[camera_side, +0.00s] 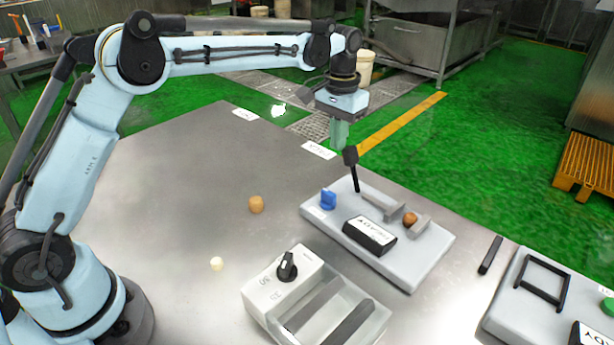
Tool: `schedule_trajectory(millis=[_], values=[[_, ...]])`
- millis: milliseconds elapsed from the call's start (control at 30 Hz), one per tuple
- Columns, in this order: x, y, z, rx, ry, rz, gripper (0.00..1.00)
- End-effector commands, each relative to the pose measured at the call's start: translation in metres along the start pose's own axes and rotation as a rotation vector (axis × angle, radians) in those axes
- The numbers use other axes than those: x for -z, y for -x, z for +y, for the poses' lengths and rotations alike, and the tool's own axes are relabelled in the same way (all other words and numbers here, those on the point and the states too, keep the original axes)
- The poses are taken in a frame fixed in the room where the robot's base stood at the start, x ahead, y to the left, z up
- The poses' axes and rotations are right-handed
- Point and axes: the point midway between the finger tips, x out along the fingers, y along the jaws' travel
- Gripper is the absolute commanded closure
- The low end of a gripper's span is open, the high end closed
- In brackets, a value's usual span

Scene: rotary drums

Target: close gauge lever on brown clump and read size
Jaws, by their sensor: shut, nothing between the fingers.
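The black gauge lever (355,177) stands nearly upright at the plate's back edge, with a thick knob on top. My gripper (340,146) is shut and points down, just behind and left of the lever knob in the picture. I cannot tell whether it touches the knob.
An orange-brown clump (256,204) and a small cream piece (217,264) lie on the metal table (180,220). A grey box with a black dial (287,267) and slots stands in front of the gauge. Another plate with a black frame (543,279) is at right. Table's left-middle is mostly clear.

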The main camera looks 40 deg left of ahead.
Motion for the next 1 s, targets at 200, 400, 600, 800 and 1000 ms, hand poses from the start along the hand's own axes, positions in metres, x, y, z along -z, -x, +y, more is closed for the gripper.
schedule_trajectory(millis=[200, 400, 600, 800, 1000], values=[[0.000, 0.000, 0.004, 0.000, -0.001, 0.000, 1.00], [0.000, 0.000, 0.008, 0.000, -0.001, 0.000, 1.00], [-0.001, 0.000, 0.012, 0.000, -0.001, 0.000, 1.00], [-0.001, 0.000, 0.015, 0.000, -0.001, 0.000, 1.00], [-0.001, 0.000, 0.019, 0.000, -0.001, 0.000, 1.00]])
